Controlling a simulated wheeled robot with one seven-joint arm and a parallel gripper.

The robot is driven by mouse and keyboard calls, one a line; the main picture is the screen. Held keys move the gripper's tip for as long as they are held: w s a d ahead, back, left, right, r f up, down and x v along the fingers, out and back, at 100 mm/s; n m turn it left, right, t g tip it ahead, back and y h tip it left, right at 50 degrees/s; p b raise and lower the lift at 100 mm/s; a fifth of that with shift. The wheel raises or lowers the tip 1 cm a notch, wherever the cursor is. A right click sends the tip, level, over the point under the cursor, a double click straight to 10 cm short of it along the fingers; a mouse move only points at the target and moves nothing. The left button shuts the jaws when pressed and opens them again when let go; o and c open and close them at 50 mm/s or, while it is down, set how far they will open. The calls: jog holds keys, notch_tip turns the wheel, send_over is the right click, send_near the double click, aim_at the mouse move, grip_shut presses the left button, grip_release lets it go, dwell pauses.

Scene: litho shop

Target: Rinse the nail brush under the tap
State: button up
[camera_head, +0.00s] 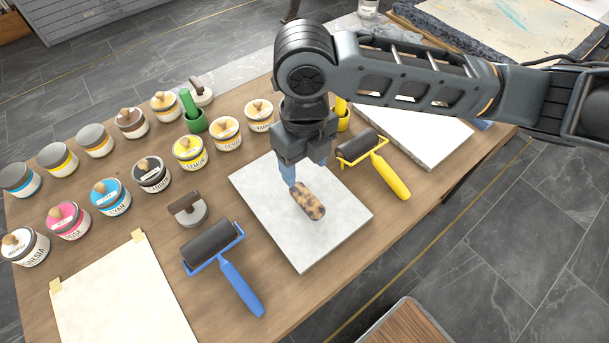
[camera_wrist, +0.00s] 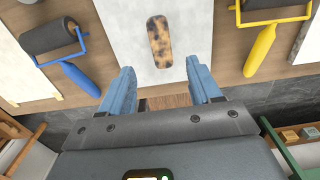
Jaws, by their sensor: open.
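A tortoiseshell-patterned, rounded oblong piece, which looks like the nail brush (camera_head: 308,201), lies on a pale grey slab (camera_head: 302,246) on the wooden table. Its bristles do not show. In the wrist view the brush (camera_wrist: 159,42) lies lengthwise, ahead of the gap between my fingers. My gripper (camera_head: 304,174) points down over the slab, just beyond the brush. Its blue fingers (camera_wrist: 162,84) are apart with nothing between them. In the head view one fingertip overlaps the brush's upper end; contact cannot be told. No tap shows in either view.
A blue-handled roller (camera_head: 236,282) lies left of the slab, a yellow-handled roller (camera_head: 392,178) right of it. Several ink tins (camera_head: 110,198) stand in rows at the left. A taped paper sheet (camera_head: 120,300) lies at the front left. A wooden-topped piece (camera_head: 405,330) stands in front.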

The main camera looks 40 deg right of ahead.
jog(key=shift+r, duration=0.7)
